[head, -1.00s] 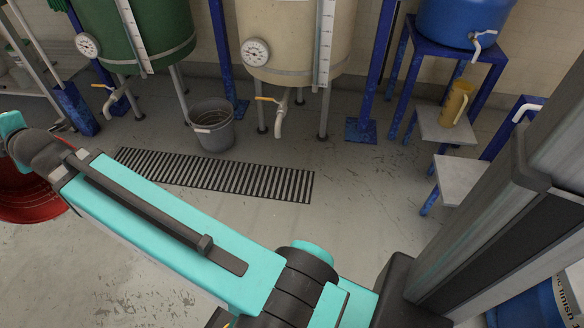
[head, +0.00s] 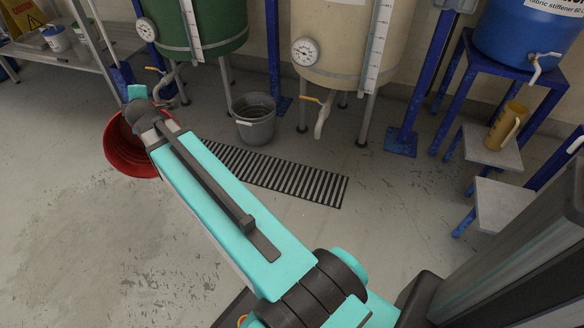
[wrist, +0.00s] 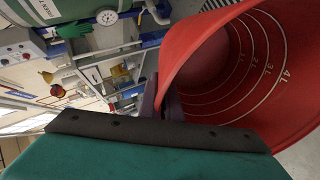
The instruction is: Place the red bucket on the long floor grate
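The red bucket (head: 122,150) is at the far end of my arm, left of the grate in the head view. In the wrist view the bucket (wrist: 245,65) fills the right side, its mouth open and litre marks showing inside. My gripper (wrist: 168,100) is shut on the bucket's rim or wall. In the head view the arm hides the fingers and part of the bucket. How far the bucket is off the floor is hard to tell. The long floor grate (head: 290,181) is dark and slatted; my arm covers part of its left end. Nothing stands on its visible part.
A grey bucket (head: 256,120) stands just behind the grate. Behind are a green tank (head: 215,32) and a cream tank (head: 345,50) with a low outlet pipe. A blue stand (head: 470,75) with steps holding a yellow jug (head: 506,127) is at right. Floor left of my arm is clear.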

